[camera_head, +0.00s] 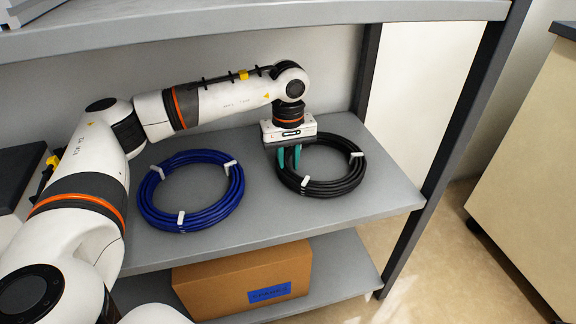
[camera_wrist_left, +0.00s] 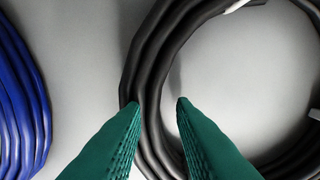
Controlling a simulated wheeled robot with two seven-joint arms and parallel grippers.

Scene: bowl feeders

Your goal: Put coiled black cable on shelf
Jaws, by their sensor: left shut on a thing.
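The coiled black cable (camera_head: 325,188), bound with white ties, lies flat on the right part of the grey middle shelf (camera_head: 270,225). My left gripper (camera_head: 289,157) points down at the left side of the coil. In the left wrist view its green fingers (camera_wrist_left: 156,103) stand on either side of the bundled strands of the black cable (camera_wrist_left: 160,60), shut on them. The coil still appears to rest on the shelf. The lower part of the fingers' grip is partly hidden by the strands. My right gripper is not in view.
A coiled blue cable (camera_head: 150,195) lies on the same shelf to the left. An upper shelf (camera_head: 250,15) hangs above my arm. A dark post (camera_head: 480,90) stands at the right. A cardboard box (camera_head: 225,280) sits on the lower shelf. A beige cabinet (camera_head: 530,150) stands far right.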

